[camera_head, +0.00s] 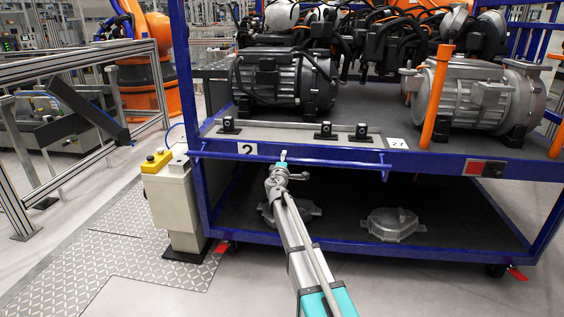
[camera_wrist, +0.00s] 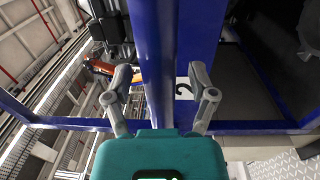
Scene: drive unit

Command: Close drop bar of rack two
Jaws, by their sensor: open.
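Rack two is a blue cart frame with a white "2" label (camera_head: 247,148) on its front edge. Its drop bar (camera_head: 340,162) is a thin blue bar lying level along the front of the upper shelf, with a short bent end at the right. My gripper (camera_head: 283,166) is at the front of this bar, left of its middle. In the wrist view my gripper's two fingers (camera_wrist: 161,72) are spread apart, with the blue bar (camera_wrist: 152,50) running between them in the picture. Nothing is held. I cannot tell whether the fingers touch the bar.
Grey motors (camera_head: 285,80) stand on the upper shelf, with small black blocks near its front edge. The lower shelf holds grey metal covers (camera_head: 393,224). A beige post with a yellow control box (camera_head: 157,161) stands at the left front corner. Open floor lies in front.

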